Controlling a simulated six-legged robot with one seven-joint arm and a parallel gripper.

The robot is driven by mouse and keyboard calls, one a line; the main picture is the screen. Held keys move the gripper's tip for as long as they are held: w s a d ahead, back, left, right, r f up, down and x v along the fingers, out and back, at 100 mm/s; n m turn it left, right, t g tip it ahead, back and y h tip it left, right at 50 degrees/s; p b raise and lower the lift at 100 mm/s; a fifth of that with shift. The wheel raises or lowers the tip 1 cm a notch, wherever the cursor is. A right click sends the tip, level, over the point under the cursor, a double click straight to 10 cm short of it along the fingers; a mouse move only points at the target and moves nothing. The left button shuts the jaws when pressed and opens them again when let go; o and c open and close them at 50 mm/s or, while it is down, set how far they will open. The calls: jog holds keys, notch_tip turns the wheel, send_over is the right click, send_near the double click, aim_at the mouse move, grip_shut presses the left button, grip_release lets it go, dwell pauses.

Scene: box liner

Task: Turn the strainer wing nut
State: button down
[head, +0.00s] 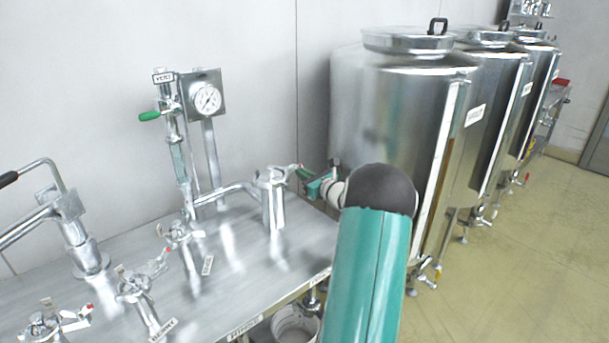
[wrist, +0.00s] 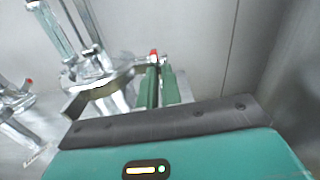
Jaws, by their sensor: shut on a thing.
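The strainer (head: 272,200) is a shiny upright steel cylinder near the back right corner of the steel table, with a clamp around its top. The clamp ring (wrist: 108,86) also shows in the wrist view, at left of the fingers. The wing nut (wrist: 154,54), with a red tip, sits at the clamp's right end, mostly hidden between the fingers. My gripper (head: 302,171) reaches in from the right, with its green fingers closed on the wing nut; the fingers also show in the wrist view (wrist: 159,78).
Several clamped fittings stand along the table's (head: 232,285) front left. A large steel tank (head: 395,115) stands close behind my arm, at right. A bucket (head: 294,326) sits below the table edge.

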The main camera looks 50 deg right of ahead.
dwell(0.3)
jog(key=c, duration=1.6)
grip_release()
jog(key=v, duration=1.4)
jog(key=shift+w, duration=0.1)
